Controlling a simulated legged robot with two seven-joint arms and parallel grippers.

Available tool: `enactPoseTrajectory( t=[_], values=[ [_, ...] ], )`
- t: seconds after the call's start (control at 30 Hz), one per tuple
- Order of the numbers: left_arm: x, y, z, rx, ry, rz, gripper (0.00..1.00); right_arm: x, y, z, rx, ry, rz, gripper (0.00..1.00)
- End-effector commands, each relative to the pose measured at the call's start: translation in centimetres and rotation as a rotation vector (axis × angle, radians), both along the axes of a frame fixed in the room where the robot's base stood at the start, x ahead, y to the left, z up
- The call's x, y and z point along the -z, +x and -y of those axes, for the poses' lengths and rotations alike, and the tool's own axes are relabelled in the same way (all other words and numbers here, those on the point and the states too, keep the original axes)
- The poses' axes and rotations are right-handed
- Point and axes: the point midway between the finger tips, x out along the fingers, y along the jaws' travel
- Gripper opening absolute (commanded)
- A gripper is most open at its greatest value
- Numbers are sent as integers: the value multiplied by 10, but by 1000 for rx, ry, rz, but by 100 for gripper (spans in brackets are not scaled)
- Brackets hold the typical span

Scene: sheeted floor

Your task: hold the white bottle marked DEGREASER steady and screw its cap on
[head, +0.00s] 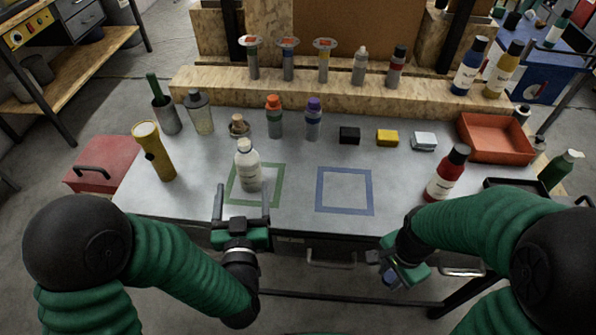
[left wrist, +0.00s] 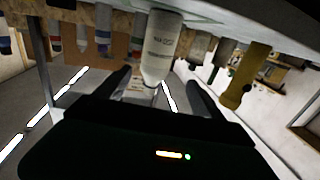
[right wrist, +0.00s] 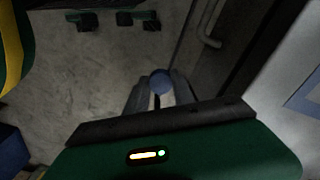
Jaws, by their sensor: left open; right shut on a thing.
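A white bottle (head: 249,172) stands upright inside the green square outline on the table. It also shows, inverted, in the left wrist view (left wrist: 160,50); its label is too small to read surely. My left gripper (head: 242,190) is open, its fingers pointing at the bottle from the front edge side. I cannot tell whether they reach around it. My right gripper (head: 387,268) is shut on a small round blue cap (right wrist: 161,81), held low in front of the table's front edge.
A blue square outline (head: 345,212) is empty right of the bottle. A red bottle (head: 446,174) stands right of it. A yellow flashlight (head: 153,151), several other bottles and small blocks stand farther back. A red tray (head: 497,151) is at the right.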

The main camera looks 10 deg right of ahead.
Motion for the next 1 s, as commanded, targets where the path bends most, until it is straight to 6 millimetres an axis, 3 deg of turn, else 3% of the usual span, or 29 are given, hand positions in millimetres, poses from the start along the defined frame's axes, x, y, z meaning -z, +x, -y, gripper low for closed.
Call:
enactPoseTrajectory(
  t=[0.27,0.63,1.0],
  values=[
    [-1,3,4,1,2,0,79,0,0,3,3,3,0,0],
    [-1,63,12,2,1,-1,79,-3,0,3,2,3,0,0],
    [-1,69,14,2,3,0,79,-2,0,3,2,3,0,0]
  ],
)
